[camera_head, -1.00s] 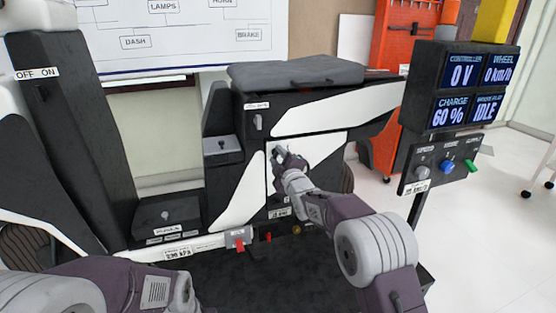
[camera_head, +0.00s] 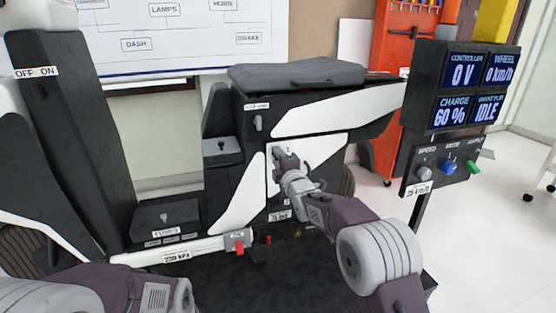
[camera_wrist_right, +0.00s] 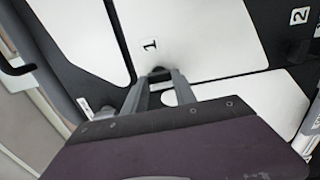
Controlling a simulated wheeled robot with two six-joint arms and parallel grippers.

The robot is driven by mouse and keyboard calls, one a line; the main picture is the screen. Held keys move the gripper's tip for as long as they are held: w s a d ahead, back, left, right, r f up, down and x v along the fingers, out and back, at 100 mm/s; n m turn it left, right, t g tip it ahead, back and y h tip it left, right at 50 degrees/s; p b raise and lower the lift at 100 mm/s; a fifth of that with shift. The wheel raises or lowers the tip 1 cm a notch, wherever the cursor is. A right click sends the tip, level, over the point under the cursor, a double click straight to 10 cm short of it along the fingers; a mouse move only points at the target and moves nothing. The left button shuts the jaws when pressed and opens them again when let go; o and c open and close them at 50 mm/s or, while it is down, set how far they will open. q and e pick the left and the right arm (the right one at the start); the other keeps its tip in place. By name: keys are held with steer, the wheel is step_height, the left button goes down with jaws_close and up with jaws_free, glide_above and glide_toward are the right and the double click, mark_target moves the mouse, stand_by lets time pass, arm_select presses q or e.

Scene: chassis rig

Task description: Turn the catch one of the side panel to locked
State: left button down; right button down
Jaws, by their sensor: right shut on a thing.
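The side panel (camera_head: 315,150) is a white plate on the black chassis in the head view, and it also shows in the wrist view (camera_wrist_right: 205,40). A printed "1" stands on it in the wrist view, just above a small dark catch (camera_wrist_right: 158,70), catch one. My right gripper (camera_head: 281,153) is at the panel's upper left area, its fingers (camera_wrist_right: 160,76) closed on the catch. The fingers hide much of the catch, and I cannot read its turn position. My left arm shows at the lower left, but its gripper is out of view.
A label "2" (camera_wrist_right: 299,16) marks another spot at the right of the wrist view. A display post (camera_head: 465,90) with knobs stands to the right. A seat (camera_head: 295,74) overhangs above the panel. A white tube (camera_head: 180,250) runs low at the left.

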steer(key=c, duration=1)
jaws_free()
steer(key=p+v, duration=0.2)
steer(key=v, duration=0.7)
